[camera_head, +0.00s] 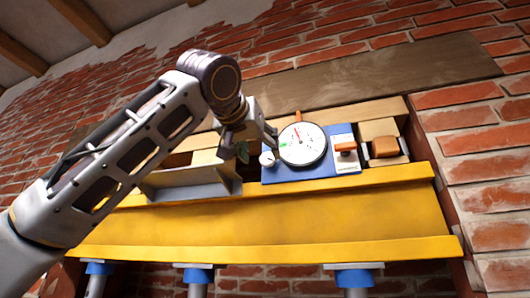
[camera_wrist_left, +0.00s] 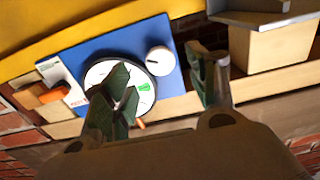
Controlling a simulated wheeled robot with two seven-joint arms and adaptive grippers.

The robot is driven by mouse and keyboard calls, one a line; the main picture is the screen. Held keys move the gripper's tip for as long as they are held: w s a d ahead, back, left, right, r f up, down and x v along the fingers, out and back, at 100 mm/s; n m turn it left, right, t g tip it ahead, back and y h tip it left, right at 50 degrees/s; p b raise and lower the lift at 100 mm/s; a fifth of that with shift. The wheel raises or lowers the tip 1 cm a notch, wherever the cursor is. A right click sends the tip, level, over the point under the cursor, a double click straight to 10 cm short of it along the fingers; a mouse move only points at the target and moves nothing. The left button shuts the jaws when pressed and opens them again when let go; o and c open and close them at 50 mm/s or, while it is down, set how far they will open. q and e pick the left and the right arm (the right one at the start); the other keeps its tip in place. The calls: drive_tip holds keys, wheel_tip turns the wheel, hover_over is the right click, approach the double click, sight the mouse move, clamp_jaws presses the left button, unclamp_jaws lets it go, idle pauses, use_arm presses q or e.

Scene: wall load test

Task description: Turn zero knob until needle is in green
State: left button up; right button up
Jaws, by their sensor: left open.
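The round white dial gauge (camera_head: 302,144) sits on a blue panel (camera_head: 300,173) on the wall shelf. Its reddish needle points roughly upward, and the green mark (camera_head: 284,145) lies at the dial's left, apart from the needle. The small white zero knob (camera_head: 267,159) is at the panel's left; it also shows in the left wrist view (camera_wrist_left: 160,61). My left gripper (camera_head: 258,146) is open and empty near the knob. In the left wrist view its fingers (camera_wrist_left: 162,88) appear either side of the knob, without visible contact; one finger hides part of the dial. My right gripper is not in view.
An orange-handled switch (camera_head: 346,147) and an orange-brown block (camera_head: 385,147) are right of the dial. A grey metal bracket (camera_head: 190,182) stands left of the panel. A yellow beam (camera_head: 270,224) runs below, on blue-topped posts. Brick wall lies behind.

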sight(267, 159)
use_arm(q)
drive_tip(key=shift+p+x, duration=0.75)
drive_tip(key=shift+x, duration=1.55)
drive_tip(key=c, duration=1)
